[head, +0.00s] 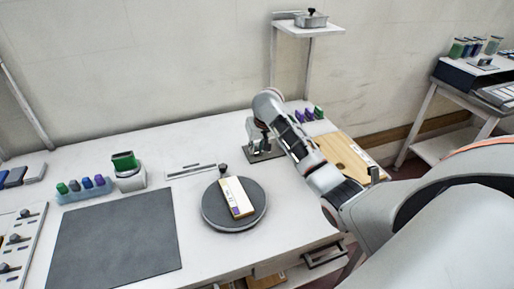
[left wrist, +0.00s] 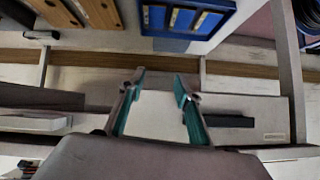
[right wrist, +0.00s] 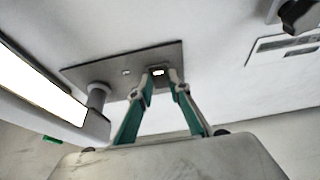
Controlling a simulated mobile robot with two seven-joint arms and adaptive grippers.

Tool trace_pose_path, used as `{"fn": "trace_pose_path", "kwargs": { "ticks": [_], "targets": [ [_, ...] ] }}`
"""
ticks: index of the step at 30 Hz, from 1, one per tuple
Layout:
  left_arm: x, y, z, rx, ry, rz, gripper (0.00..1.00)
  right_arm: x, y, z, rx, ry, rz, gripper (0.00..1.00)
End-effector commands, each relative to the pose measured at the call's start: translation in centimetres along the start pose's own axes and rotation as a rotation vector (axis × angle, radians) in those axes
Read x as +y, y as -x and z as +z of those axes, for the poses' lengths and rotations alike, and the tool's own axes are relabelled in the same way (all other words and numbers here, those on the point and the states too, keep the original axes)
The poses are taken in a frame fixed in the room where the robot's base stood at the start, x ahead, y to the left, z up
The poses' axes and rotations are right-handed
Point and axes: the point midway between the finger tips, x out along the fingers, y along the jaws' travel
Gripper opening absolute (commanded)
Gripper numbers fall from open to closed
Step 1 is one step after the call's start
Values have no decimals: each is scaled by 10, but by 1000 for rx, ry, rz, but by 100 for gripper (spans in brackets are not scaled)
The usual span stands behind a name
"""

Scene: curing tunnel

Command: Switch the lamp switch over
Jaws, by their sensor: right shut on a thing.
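The desk lamp stands on a dark metal base plate (right wrist: 108,70), which also shows in the head view (head: 265,155). In the right wrist view its post (right wrist: 97,96) and a bright, lit panel (right wrist: 38,84) are at the left. My right gripper (right wrist: 158,84) reaches down to this plate, its fingertips close together at a small light spot on it. It is shut on the lamp switch, which is mostly hidden between the fingertips. In the head view my right arm partly covers the lamp. My left gripper (left wrist: 160,82) is open and empty.
A round dark turntable (head: 215,218) with a labelled box (head: 236,197) stands in front of the lamp. A wooden board (head: 343,155) lies to its right. A dark mat (head: 115,237) and a rack of small bottles (head: 85,190) are at the left.

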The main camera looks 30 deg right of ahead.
Motion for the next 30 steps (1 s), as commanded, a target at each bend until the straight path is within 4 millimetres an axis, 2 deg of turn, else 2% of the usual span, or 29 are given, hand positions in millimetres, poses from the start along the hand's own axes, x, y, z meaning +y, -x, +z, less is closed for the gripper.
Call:
{"fn": "trace_pose_path", "kwargs": {
  "ticks": [15, 28, 29, 30],
  "targets": [
    [-2, 3, 6, -9, -15, 3, 33, 1, 0, -9, -231, -2, 1, 0],
    [0, 2, 4, -6, -5, 2, 33, 0, 0, -8, -249, 1, 1, 0],
    [0, 2, 4, -6, -3, 2, 33, 0, 0, -8, -249, 1, 1, 26],
    [1, 2, 3, -5, -1, 2, 33, 0, 0, -8, -249, 1, 1, 35]
  ]
}}
